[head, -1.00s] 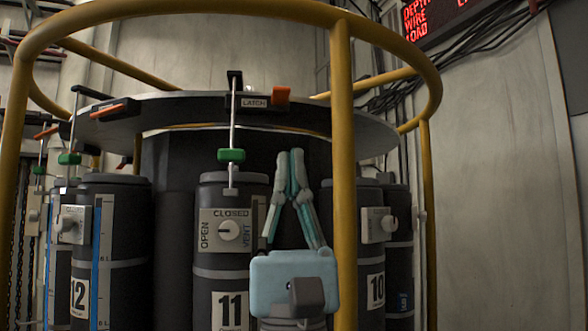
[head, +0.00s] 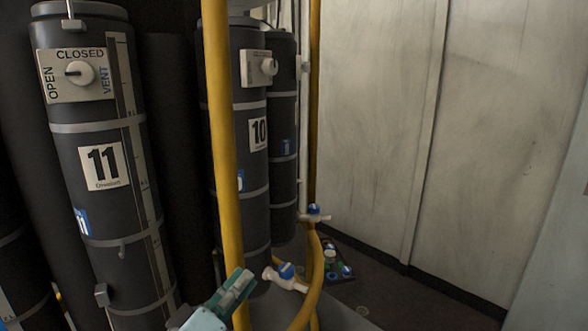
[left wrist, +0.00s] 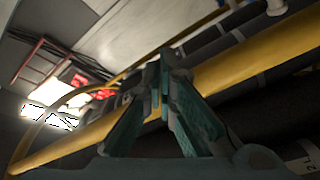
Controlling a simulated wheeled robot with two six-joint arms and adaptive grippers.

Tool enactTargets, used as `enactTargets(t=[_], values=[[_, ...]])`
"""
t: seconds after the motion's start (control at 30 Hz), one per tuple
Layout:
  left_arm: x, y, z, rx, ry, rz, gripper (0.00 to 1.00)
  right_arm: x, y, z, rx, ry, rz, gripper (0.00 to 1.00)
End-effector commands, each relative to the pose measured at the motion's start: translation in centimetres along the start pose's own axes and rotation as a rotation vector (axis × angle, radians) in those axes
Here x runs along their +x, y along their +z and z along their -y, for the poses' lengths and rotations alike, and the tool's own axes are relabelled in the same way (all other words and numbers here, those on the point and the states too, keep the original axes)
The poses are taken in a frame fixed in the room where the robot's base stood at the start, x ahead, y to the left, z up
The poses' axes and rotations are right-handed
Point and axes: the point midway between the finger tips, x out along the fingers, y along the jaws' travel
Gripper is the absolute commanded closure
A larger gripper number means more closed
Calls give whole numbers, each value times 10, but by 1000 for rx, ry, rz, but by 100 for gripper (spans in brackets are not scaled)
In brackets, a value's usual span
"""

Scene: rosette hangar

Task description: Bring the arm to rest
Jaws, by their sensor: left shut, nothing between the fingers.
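My left gripper (head: 246,276) shows at the bottom of the head view, pale blue with teal finger pads, beside the yellow upright rail (head: 221,150). It is shut and holds nothing. In the left wrist view the fingers of my left gripper (left wrist: 162,60) meet at their tips, with a yellow rail (left wrist: 250,72) behind them. I cannot tell whether the gripper touches the rail. My right gripper is in neither view.
Dark bottle 11 (head: 120,212) stands at the left and bottle 10 (head: 228,122) behind the rail. White-and-blue valve fittings (head: 285,278) and a yellow hose (head: 313,280) are right of the gripper.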

Motion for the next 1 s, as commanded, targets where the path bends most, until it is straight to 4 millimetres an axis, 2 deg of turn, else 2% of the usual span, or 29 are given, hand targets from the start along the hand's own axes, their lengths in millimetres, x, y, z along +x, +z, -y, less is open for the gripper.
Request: enactTargets(t=[0.03, 0.07, 0.1, 0.17, 0.2, 0.23, 0.3, 0.4, 0.6, 0.73, 0.87, 0.97, 1.0], values=[[-19, 26, 38, 76, -123, 77, 100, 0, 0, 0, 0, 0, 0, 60], [-34, 42, 62, 131, -204, 132, 100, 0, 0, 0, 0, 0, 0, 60], [-58, 62, 93, 199, -308, 212, 100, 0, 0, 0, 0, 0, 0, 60], [-96, 88, 131, 291, -444, 330, 100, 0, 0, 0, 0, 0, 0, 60], [-121, 101, 151, 342, -523, 404, 100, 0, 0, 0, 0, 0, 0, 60], [-140, 110, 165, 377, -576, 460, 100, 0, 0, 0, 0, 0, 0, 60], [-184, 126, 189, 446, -684, 581, 100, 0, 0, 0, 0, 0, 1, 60], [-243, 142, 213, 526, -814, 744, 100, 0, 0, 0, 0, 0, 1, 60], [-358, 157, 233, 644, -1022, 1059, 100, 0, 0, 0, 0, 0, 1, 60], [-358, 188, 294, 620, -1041, 1088, 100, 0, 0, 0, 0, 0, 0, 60], [-374, 225, 352, 594, -1057, 1112, 100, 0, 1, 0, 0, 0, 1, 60], [-399, 261, 395, 570, -1072, 1137, 100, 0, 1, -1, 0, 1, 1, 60], [-414, 277, 411, 559, -1079, 1149, 100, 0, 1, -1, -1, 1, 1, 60]])
